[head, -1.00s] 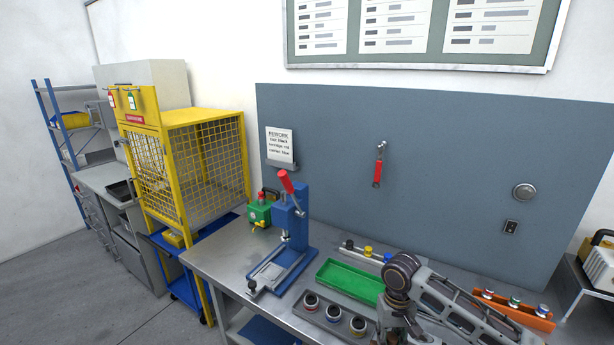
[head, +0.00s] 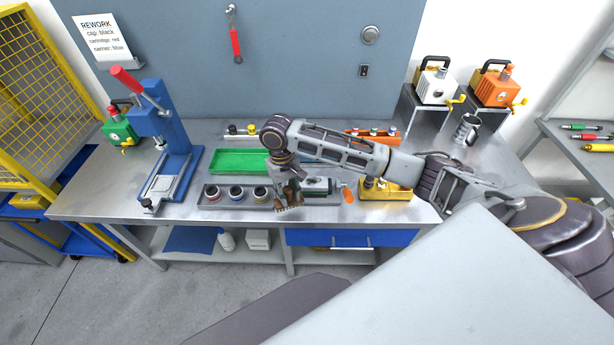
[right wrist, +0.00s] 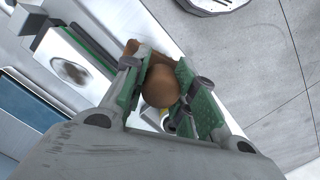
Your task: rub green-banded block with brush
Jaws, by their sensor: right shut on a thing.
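My right gripper (head: 288,190) is above the front edge of the workbench. It is shut on the brown brush (head: 289,207), whose bristles point down in the head view. In the right wrist view the brush's rounded brown end (right wrist: 159,86) sits between the green finger pads. The green-banded block (head: 317,185) lies just right of the gripper, in a grey holder. In the right wrist view the block (right wrist: 72,70) shows a pale face with a dark round smudge and a green band. The brush appears apart from the block. My left gripper is not in view.
A grey tray (head: 210,200) with several round parts lies left of the gripper, with a green tray (head: 228,160) behind it. A blue press (head: 178,145) stands at the left. A yellow fixture (head: 398,188) is at the right, under my arm.

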